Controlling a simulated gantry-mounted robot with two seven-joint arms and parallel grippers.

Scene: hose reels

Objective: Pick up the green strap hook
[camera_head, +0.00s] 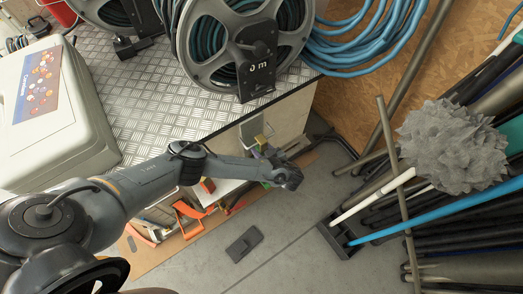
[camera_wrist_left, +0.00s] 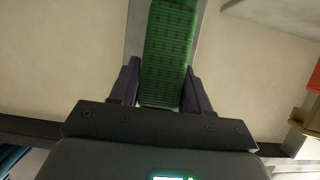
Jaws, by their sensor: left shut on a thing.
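The green strap (camera_wrist_left: 169,45) fills the upper middle of the left wrist view and runs down between the two dark fingers of my left gripper (camera_wrist_left: 162,85). The fingers press on it from both sides, so the gripper is shut on the strap. In the head view my left gripper (camera_head: 277,165) is beside the front corner of the metal-topped bench, below the hose reel. There the strap is mostly hidden by the gripper, and I cannot make out its hook. My right gripper is not in view.
A hose reel (camera_head: 244,40) and a pale case (camera_head: 60,105) stand on the checker-plate bench (camera_head: 145,98). Orange straps (camera_head: 187,218) hang below it. Poles and a grey shaggy brush head (camera_head: 452,146) crowd the right. A dark flat object (camera_head: 244,244) lies on open floor.

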